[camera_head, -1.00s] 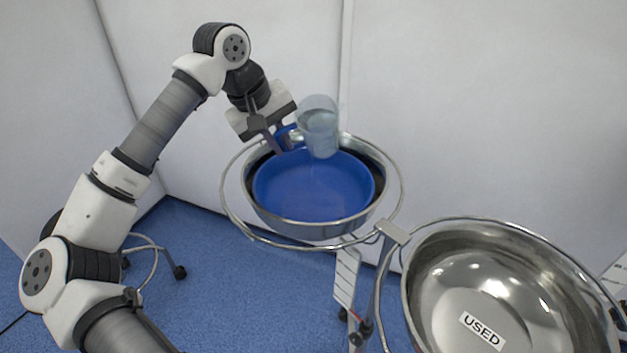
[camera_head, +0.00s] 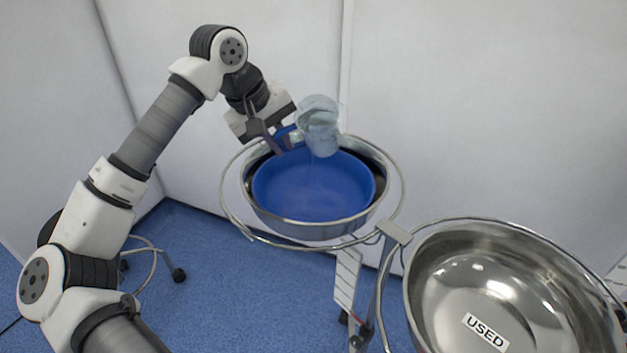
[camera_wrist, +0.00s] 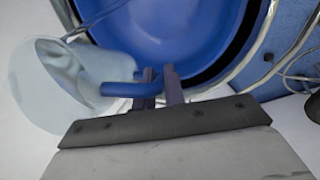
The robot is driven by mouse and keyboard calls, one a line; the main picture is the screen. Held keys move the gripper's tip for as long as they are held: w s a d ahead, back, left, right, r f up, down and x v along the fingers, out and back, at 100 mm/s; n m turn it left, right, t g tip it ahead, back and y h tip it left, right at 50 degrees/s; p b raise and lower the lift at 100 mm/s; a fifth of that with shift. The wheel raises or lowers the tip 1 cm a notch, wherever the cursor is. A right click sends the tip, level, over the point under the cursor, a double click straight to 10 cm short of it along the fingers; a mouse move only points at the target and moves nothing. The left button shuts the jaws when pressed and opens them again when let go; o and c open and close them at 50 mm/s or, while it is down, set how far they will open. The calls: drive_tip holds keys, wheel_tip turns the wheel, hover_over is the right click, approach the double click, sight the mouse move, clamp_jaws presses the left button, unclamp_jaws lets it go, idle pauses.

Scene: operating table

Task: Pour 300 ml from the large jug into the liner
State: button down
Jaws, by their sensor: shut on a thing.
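The large jug (camera_head: 318,128) is clear, with a blue handle and water inside. It is tilted above the back of the blue liner (camera_head: 280,200), which sits in a steel bowl on a ring stand. A faint pale streak below the jug's lip may be a thin stream of water. My gripper (camera_head: 280,143) is shut on the jug's handle, left of the jug's body. In the wrist view the two fingers (camera_wrist: 160,88) close on the blue handle (camera_wrist: 118,90), with the clear jug (camera_wrist: 38,85) at left and the liner (camera_wrist: 165,30) beyond. The liquid level in the liner cannot be read.
A second steel bowl (camera_head: 540,280) marked USED stands in its ring at the lower right, apparently empty. The ring stand's rim (camera_head: 228,205) surrounds the liner's bowl. White walls stand close behind. Blue floor shows at the lower left.

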drive_tip(key=shift+w+f+t+h+b, duration=0.2)
drive_tip(key=shift+t+b, duration=0.25)
drive_tip(key=shift+b, duration=0.4)
drive_tip(key=shift+w+f+t+h+b, duration=0.1)
drive_tip(key=shift+f+t+b, duration=0.15)
drive_tip(key=shift+t+b, duration=0.4)
idle(1.8)
drive_tip(key=shift+w+d+r+t+b, duration=0.15)
drive_tip(key=shift+t+b, duration=0.15)
drive_tip(key=shift+b, duration=0.35)
drive_tip(key=shift+a+r+t+b, duration=0.15)
drive_tip(key=shift+t+b, duration=0.15)
drive_tip(key=shift+b, duration=0.3)
idle(2.2)
drive_tip(key=shift+w+d+f+t+h+b, duration=0.15)
drive_tip(key=shift+t+h+b, duration=0.15)
drive_tip(key=shift+b, duration=0.2)
idle(0.7)
